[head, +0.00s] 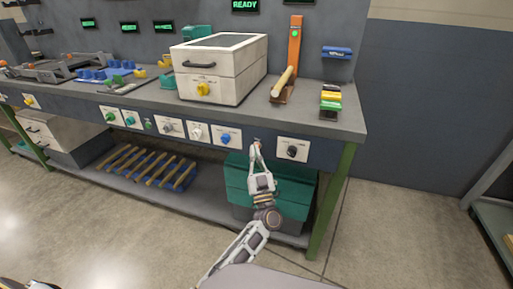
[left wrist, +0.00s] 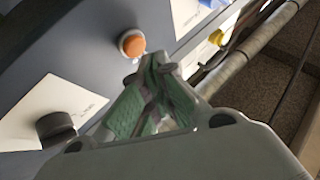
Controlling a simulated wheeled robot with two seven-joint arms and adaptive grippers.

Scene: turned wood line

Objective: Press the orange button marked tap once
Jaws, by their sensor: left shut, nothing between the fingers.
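The orange button (left wrist: 132,43) is a small round cap in a pale ring on the dark front panel, seen in the left wrist view. Its marking is not readable. In the head view it is hidden, or nearly so, behind my left gripper's tip. My left gripper (head: 256,148) is shut and empty, raised against the bench front between the blue knob and the black knob. In the left wrist view its closed fingertips (left wrist: 155,63) are just beside the button, below and right of it. I cannot tell whether they touch anything. My right gripper is not in view.
A black knob (head: 292,151) on a white plate is right of the gripper, and a blue knob (head: 225,138) is left. A green box (head: 285,195) stands on the lower shelf behind my arm. A white machine (head: 215,75) stands on the bench. Floor at right is clear.

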